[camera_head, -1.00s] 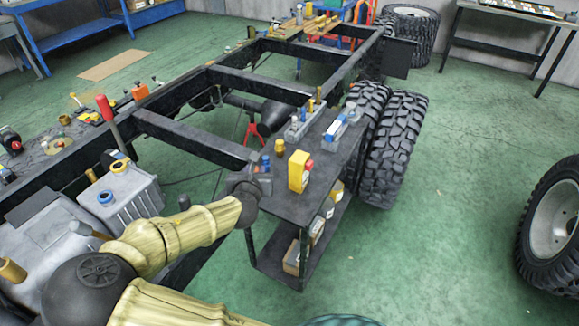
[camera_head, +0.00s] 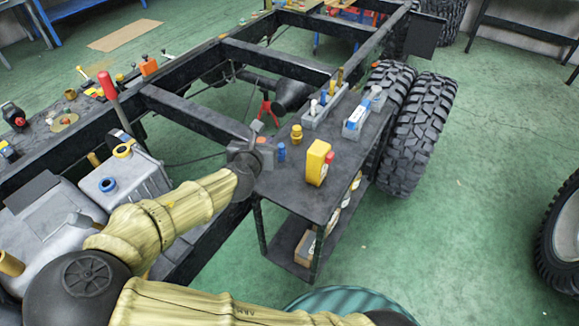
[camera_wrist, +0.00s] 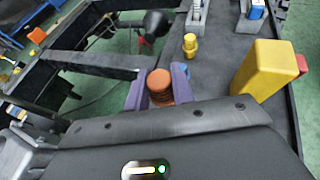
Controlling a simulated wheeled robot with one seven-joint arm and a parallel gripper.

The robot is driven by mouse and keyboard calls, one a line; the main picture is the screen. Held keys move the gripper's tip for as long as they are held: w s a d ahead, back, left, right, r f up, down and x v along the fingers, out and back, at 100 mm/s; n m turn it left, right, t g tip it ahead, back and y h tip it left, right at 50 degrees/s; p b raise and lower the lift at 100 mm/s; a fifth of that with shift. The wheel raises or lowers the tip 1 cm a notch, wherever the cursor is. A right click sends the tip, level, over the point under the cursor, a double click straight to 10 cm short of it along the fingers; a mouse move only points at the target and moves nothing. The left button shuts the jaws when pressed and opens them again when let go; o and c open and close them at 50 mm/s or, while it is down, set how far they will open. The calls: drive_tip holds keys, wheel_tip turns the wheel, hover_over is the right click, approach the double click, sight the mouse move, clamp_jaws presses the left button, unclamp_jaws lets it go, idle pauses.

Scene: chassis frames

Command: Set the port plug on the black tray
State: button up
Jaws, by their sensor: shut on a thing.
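An orange ribbed plug (camera_wrist: 159,86), seen as the port plug, is between the two purple fingers of my gripper (camera_wrist: 160,92). The fingers are shut on it. In the head view my gripper (camera_head: 263,153) is at the near left corner of a black cart top (camera_head: 312,197), with the plug's orange top (camera_head: 261,140) just showing. The lower part of the plug is hidden by my gripper. A dark flat panel (camera_head: 34,189) lies on the grey housing at the left; I cannot tell whether it or the cart top is the black tray.
A blue plug (camera_head: 281,152), a yellow plug (camera_head: 297,134) and a yellow box (camera_head: 318,163) stand on the cart close to my gripper. Grey holders (camera_head: 322,117) stand behind. A black chassis frame (camera_head: 190,110) runs along the left; large tyres (camera_head: 416,130) are at the right.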

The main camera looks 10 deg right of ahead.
wheel_tip(320, 180, down, 5)
drive_tip(key=shift+s+a+r+b, duration=0.1)
drive_tip(key=shift+a+b, duration=0.05)
drive_tip(key=shift+b, duration=0.35)
drive_tip(key=shift+d, duration=0.25)
drive_tip(key=shift+a+f+b, duration=0.1)
drive_tip(key=shift+f+b, duration=0.35)
drive_tip(key=shift+f, duration=1.45)
drive_tip(key=shift+f, duration=0.1)
drive_tip(key=o, duration=1)
